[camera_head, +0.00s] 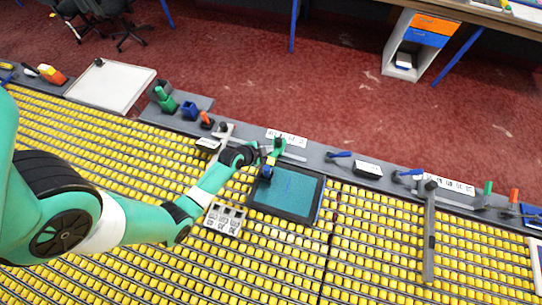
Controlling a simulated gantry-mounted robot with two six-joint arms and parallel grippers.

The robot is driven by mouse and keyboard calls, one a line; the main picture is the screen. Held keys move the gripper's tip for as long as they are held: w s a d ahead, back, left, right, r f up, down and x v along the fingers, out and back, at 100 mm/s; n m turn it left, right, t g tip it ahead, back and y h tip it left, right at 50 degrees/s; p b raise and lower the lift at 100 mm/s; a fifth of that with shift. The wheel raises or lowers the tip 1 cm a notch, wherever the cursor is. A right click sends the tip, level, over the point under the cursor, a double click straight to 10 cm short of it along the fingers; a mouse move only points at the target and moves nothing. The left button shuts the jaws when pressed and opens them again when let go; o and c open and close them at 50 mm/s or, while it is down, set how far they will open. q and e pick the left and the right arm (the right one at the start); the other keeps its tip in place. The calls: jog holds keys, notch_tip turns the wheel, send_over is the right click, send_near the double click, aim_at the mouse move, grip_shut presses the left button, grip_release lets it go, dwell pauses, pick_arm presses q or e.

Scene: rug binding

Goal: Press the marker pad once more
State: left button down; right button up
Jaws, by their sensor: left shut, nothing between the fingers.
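My left arm comes in from the left over the roller bed. My left gripper (268,166) is shut, with nothing between its fingers. It is over the upper left part of a dark-framed pad with a teal surface (292,193). The pad lies on the yellow rollers, and no label on it can be read. I cannot tell whether the fingertips touch anything there. A small green object (279,144) stands just behind the gripper. My right gripper is not in view.
Yellow rollers (400,250) fill the front. A white block with printed squares (224,219) lies left of the pad. A grey rail behind carries blue-handled clamps (339,155), a green-topped item (164,98) and a white tray (110,86).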

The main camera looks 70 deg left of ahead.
aim_at(271, 159)
pick_arm(q)
notch_tip(271, 159, down, 8)
jog(key=b, duration=0.7)
jog(key=shift+f, duration=0.1)
dwell(1.5)
jog(key=shift+f+b, duration=0.4)
jog(key=shift+f+b, duration=0.65)
jog(key=shift+f, duration=0.1)
dwell(0.6)
dwell(0.3)
jog(key=shift+r+p, duration=1.05)
jog(key=shift+r, duration=0.1)
notch_tip(271, 159, up, 5)
jog(key=p, duration=0.4)
jog(key=shift+r+p, duration=0.1)
jog(key=shift+p, duration=0.3)
